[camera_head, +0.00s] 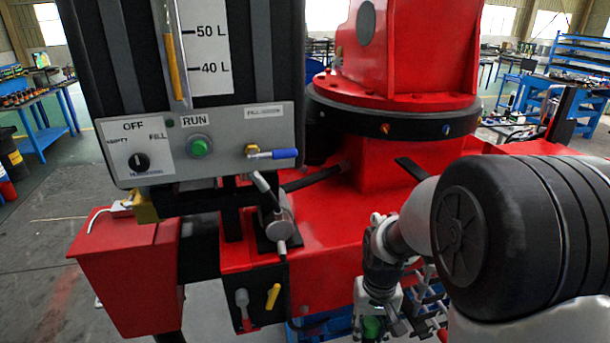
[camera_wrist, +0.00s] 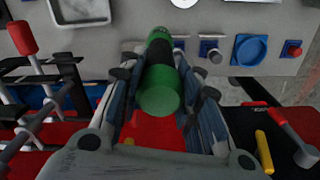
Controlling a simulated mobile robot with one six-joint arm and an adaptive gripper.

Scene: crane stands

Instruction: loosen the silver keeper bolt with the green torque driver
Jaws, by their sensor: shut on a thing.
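The green torque driver (camera_wrist: 161,92) is between the two fingers of my gripper (camera_wrist: 160,112) in the wrist view. Its round green end faces the camera and its darker shaft points away, toward a grey panel. I cannot tell whether its tip touches anything. In the head view my gripper (camera_head: 384,312) is low at right of centre, beside the red base, with a bit of the green driver (camera_head: 372,327) showing. A small silver knob-like part (camera_wrist: 215,56) on a blue square is right of the driver; I cannot tell whether it is the silver keeper bolt.
The grey panel (camera_wrist: 120,20) also bears a blue round part (camera_wrist: 251,49) and a red knob (camera_wrist: 292,48). A rack with a red-topped post (camera_wrist: 22,40) stands at left. A yellow lever (camera_wrist: 264,150) is at right. A control box (camera_head: 200,145) fills the head view's upper left.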

